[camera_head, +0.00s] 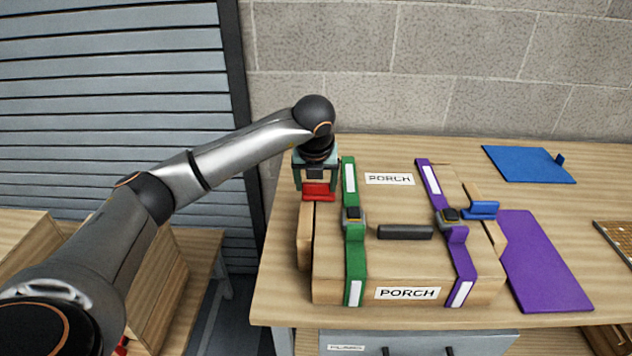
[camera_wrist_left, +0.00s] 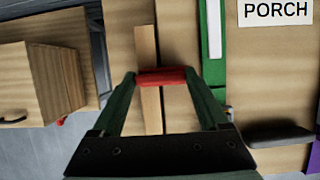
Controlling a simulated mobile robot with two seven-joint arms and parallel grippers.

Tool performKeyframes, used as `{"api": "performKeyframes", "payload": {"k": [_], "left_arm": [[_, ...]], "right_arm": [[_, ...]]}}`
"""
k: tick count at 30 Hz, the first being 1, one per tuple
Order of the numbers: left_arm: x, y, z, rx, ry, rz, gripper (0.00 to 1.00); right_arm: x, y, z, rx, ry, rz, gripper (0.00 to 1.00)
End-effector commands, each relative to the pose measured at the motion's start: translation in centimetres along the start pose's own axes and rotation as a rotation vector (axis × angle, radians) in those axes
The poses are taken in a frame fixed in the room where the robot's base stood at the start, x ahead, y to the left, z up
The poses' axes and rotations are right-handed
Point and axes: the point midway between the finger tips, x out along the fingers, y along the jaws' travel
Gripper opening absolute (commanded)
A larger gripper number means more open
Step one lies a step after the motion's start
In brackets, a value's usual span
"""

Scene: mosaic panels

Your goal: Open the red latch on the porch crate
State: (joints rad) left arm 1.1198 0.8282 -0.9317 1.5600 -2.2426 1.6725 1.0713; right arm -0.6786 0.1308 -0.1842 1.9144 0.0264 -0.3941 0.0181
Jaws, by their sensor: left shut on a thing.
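The porch crate (camera_head: 390,275) is a wooden box with PORCH labels, standing on the table. Its red latch (camera_head: 319,191) is at the left edge of the crate, left of the green strap. My left gripper (camera_head: 316,182) comes down on it from above and is shut on it. In the left wrist view the red latch (camera_wrist_left: 162,77) spans between the two green fingertips. A blue latch (camera_head: 481,209) sits on the crate's right side. My right gripper is in neither view.
A green strap (camera_head: 355,255) and a purple strap (camera_head: 461,262) cross the crate, each with a buckle. A dark handle (camera_head: 405,232) lies between them. A purple mat (camera_head: 540,260) and a blue mat (camera_head: 525,165) lie to the right.

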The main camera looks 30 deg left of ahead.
Motion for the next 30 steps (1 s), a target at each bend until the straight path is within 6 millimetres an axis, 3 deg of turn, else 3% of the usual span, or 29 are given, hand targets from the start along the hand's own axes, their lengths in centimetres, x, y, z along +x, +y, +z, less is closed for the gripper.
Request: {"api": "performKeyframes", "payload": {"k": [14,30], "left_arm": [[0.0,0.2,-0.1,0.085,-0.002,-0.036,0.22],[-0.3,0.7,-0.8,0.518,-0.003,-0.217,0.22]], "right_arm": [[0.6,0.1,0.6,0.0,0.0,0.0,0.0],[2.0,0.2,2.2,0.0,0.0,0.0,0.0]]}}
